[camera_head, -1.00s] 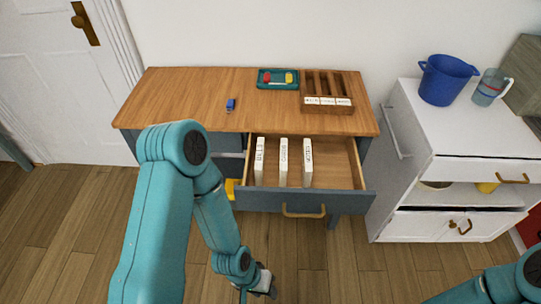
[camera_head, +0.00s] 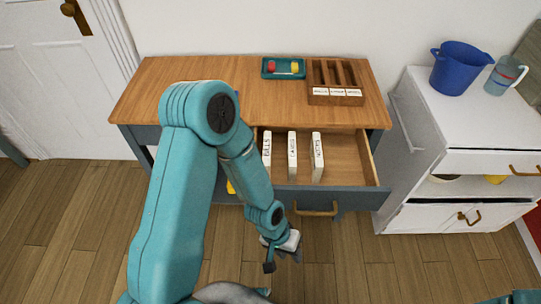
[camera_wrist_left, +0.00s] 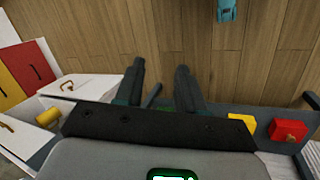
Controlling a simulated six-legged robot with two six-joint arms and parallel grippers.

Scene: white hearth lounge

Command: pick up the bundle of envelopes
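Three white bundles stand upright in a row in the open drawer (camera_head: 345,158): a left one (camera_head: 267,146), a middle one (camera_head: 292,157) and a right one (camera_head: 317,158). Each has dark lettering on its edge, too small to read surely. My left gripper (camera_head: 283,258) is in front of the drawer, over the floor, apart from the bundles. In the left wrist view its two fingers (camera_wrist_left: 158,85) are spread with nothing between them. My right gripper is out of view.
The wooden desk (camera_head: 190,80) carries a teal tray (camera_head: 283,75) with small red and yellow items, and a slotted wooden organizer (camera_head: 335,96) with white labels. A white cabinet (camera_head: 460,120) at right holds a blue bucket (camera_head: 457,70) and a clear pitcher (camera_head: 503,75). Floor in front is clear.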

